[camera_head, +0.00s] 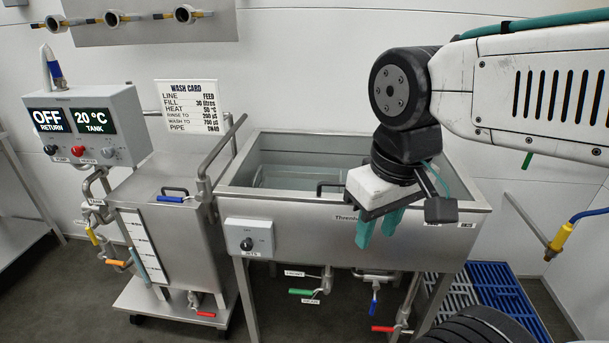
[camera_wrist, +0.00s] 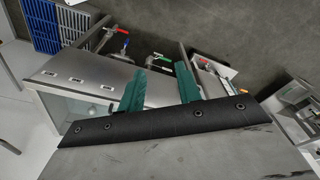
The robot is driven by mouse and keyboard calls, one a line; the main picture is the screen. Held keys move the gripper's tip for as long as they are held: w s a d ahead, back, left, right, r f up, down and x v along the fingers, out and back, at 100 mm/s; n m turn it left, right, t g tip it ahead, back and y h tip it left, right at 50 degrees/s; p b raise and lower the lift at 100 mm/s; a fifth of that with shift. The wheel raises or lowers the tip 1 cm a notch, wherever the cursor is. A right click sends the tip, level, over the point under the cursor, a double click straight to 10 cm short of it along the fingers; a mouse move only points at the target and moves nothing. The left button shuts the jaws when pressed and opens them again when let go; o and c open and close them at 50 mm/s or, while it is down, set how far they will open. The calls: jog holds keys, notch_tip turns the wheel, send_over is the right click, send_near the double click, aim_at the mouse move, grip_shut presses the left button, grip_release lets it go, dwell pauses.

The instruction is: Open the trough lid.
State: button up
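The steel trough (camera_head: 300,225) stands in the middle of the head view. Its top shows grey inner walls and a pale rectangular shape inside. A dark bar handle (camera_head: 328,184) shows over the opening, left of my gripper. I cannot tell whether a clear lid covers the opening. My gripper (camera_head: 376,238) points down in front of the trough's front wall, right of the handle. Its two teal fingers are apart with nothing between them. In the wrist view my gripper (camera_wrist: 161,70) is also open, with the trough's rim (camera_wrist: 85,80) beyond it.
A smaller steel tank (camera_head: 165,235) with a blue-gripped handle stands left of the trough. A control box (camera_head: 88,125) reads OFF and 20 °C. A jets knob box (camera_head: 248,238) is on the trough front. Coloured valves hang below; a blue grate (camera_head: 495,290) lies at right.

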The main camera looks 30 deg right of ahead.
jog(key=w+d+f+n, duration=0.1)
jog(key=w+d+n, duration=0.35)
jog(key=w, duration=0.45)
jog(key=w+d+f+n+h, duration=0.1)
jog(key=w+d+f+n, duration=0.15)
jog(key=w+d, duration=0.4)
jog(key=w+d+f+n, duration=0.1)
jog(key=w+d+n, duration=0.25)
jog(key=w, duration=0.65)
jog(key=shift+n, duration=0.35)
jog(key=f, duration=0.2)
jog(key=w+f, duration=0.1)
jog(key=f, duration=0.4)
jog(key=shift+w+d+f, duration=0.1)
jog(key=shift+w+d, duration=0.15)
jog(key=shift+d, duration=0.1)
grip_shut()
